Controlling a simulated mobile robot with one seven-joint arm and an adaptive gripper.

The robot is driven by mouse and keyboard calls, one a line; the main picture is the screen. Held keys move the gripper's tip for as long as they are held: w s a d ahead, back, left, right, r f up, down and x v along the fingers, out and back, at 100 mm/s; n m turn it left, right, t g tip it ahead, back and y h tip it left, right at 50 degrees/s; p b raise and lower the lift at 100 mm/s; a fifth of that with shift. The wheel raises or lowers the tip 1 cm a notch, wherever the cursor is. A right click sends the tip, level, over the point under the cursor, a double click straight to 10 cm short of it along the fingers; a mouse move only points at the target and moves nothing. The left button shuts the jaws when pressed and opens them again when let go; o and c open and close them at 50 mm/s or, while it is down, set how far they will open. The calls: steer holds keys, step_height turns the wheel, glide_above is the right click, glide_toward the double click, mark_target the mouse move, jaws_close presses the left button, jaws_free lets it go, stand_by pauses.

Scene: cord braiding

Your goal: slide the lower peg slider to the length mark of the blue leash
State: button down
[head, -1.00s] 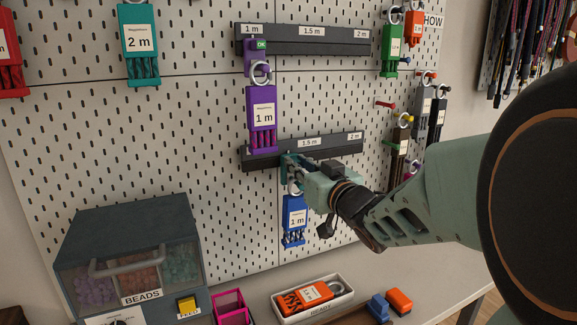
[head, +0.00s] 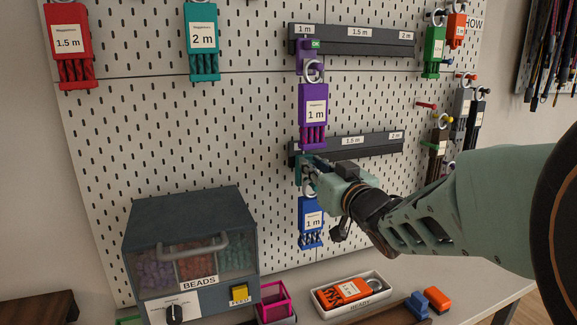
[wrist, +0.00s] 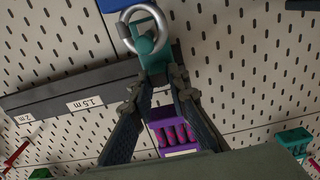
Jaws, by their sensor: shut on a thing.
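The teal lower peg slider (head: 303,172) sits at the left end of the lower dark rail (head: 375,148). The rail shows 1.5 m and 2 m labels; its left end is partly hidden by the purple leash and my gripper. The blue leash (head: 311,222), tagged 1 m, hangs below the slider. In the wrist view, the slider (wrist: 157,62) carries a silver ring (wrist: 126,28), with a blue edge (wrist: 122,4) beyond. My gripper (head: 312,170) is shut on the slider; its fingers (wrist: 160,88) also show in the wrist view.
A purple 1 m leash (head: 313,105) hangs from the upper rail (head: 365,47), just above my gripper. A bead box (head: 190,235), a white tray (head: 325,304) with an orange leash, and small orange and blue blocks stand below. More leashes hang at right.

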steer(key=shift+a, duration=0.25)
steer(key=c, duration=1.8)
jaws_free()
steer(key=shift+a, duration=0.1)
steer(key=shift+c, duration=0.2)
steer(key=shift+d, duration=0.25)
